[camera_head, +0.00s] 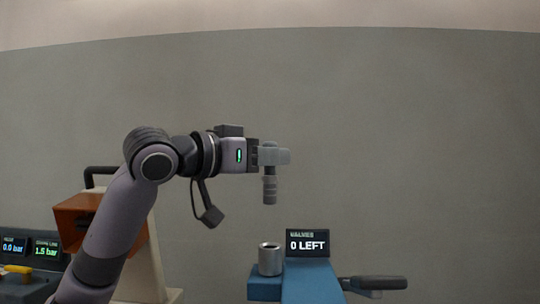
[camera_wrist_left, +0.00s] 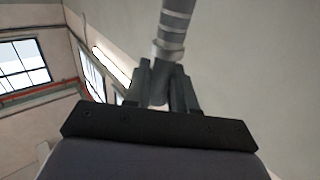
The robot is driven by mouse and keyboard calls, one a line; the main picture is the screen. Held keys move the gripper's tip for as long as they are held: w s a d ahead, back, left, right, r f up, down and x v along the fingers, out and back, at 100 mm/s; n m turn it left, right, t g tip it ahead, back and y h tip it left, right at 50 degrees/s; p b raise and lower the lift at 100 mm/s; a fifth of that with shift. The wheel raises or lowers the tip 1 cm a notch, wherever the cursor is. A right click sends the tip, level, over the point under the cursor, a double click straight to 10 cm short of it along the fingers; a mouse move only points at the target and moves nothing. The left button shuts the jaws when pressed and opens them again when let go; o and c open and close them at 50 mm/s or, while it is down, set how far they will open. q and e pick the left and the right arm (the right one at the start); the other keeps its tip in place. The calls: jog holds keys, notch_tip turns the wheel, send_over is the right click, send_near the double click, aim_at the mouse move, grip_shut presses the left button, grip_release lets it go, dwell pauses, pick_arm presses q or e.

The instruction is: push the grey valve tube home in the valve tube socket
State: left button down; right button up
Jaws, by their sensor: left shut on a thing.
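The grey valve tube (camera_head: 269,188) hangs upright from my left gripper (camera_head: 273,155), which is shut on its upper part. In the left wrist view the ringed tube (camera_wrist_left: 172,28) rises from between the two fingers of the left gripper (camera_wrist_left: 160,85). The valve tube socket, seemingly the metal cup (camera_head: 270,259), stands on a blue block. The tube's lower end is above the socket, with a clear gap between them. The inside of the socket is mostly hidden. My right gripper is not in view.
A small screen (camera_head: 307,243) reading "0 LEFT" stands just right and behind the socket. A dark handle (camera_head: 378,283) sticks out right of the blue block (camera_head: 311,284). The air around the tube is clear.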

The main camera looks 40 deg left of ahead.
aim_at(265, 191)
pick_arm(q)
jog(key=shift+f+b, duration=2.35)
jog(key=shift+f, duration=0.5)
jog(key=shift+p, duration=0.35)
jog(key=shift+f+b, duration=2.3)
jog(key=shift+f, duration=0.25)
jog(key=c, duration=0.8)
grip_release()
jog(key=shift+c, duration=0.2)
jog(key=s+b, duration=0.2)
jog(key=s, duration=0.5)
jog(key=shift+a, duration=0.45)
